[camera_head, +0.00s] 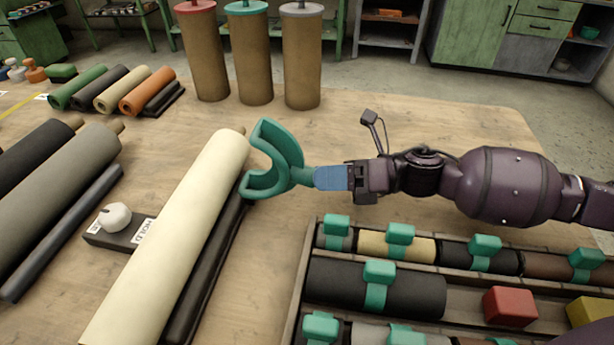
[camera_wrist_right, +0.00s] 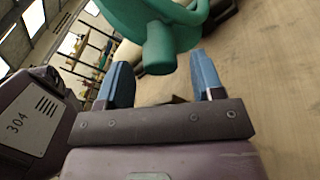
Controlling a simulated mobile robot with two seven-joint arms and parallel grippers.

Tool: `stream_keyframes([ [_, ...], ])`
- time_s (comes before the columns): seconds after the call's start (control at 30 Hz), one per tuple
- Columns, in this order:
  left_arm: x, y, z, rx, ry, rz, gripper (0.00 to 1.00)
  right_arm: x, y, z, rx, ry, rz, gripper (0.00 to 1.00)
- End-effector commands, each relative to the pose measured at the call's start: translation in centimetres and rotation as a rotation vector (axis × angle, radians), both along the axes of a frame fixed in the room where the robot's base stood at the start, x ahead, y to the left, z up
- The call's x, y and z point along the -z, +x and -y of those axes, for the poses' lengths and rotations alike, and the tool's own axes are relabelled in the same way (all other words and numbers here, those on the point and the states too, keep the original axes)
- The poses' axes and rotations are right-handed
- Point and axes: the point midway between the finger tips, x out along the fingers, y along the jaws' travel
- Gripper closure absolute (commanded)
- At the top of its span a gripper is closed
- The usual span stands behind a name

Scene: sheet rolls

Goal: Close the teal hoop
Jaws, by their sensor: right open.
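The teal hoop (camera_head: 283,147) is an open C-shaped band with a short stem. Its mouth faces left, towards the cream roll (camera_head: 185,220), beside that roll's upper right end. I cannot tell whether it touches the roll. My right gripper (camera_head: 317,177) is to the right of the hoop, its blue fingers pointing left at the stem. In the right wrist view, the fingers of my right gripper (camera_wrist_right: 161,75) stand apart, with the stem of the hoop (camera_wrist_right: 158,50) showing in front of the gap between them. My left gripper is not in view.
A dark roll (camera_head: 207,270) lies along the cream roll's right side. A tray (camera_head: 298,300) of rolls with teal clips is at the lower right. Upright brown rolls (camera_head: 254,60) stand behind. A dark block with a white knob (camera_head: 114,216) is at left. Bare table lies behind my right arm.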

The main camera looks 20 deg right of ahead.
Motion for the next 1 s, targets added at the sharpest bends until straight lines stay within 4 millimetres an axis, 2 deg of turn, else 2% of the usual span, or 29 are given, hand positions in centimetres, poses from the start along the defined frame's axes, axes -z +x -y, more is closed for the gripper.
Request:
stream_keyframes([
  [0.1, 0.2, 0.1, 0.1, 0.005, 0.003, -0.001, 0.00, 0.1, 0.5, -1.2, -0.001, 0.002, 0.000, 0.39],
  [0.3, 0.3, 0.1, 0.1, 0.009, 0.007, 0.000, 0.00, 0.1, 0.8, -2.4, -0.001, 0.001, -0.002, 0.39],
  [0.67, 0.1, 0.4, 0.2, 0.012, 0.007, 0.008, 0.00, 0.0, 0.9, -2.7, 0.000, 0.000, -0.001, 0.39],
  [0.77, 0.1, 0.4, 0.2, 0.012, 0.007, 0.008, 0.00, 0.0, 0.9, -2.6, 0.000, 0.000, -0.001, 0.51],
  [1.0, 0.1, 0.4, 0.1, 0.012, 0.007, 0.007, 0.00, 0.0, 0.9, -2.6, -0.001, 0.001, -0.001, 0.88],
])
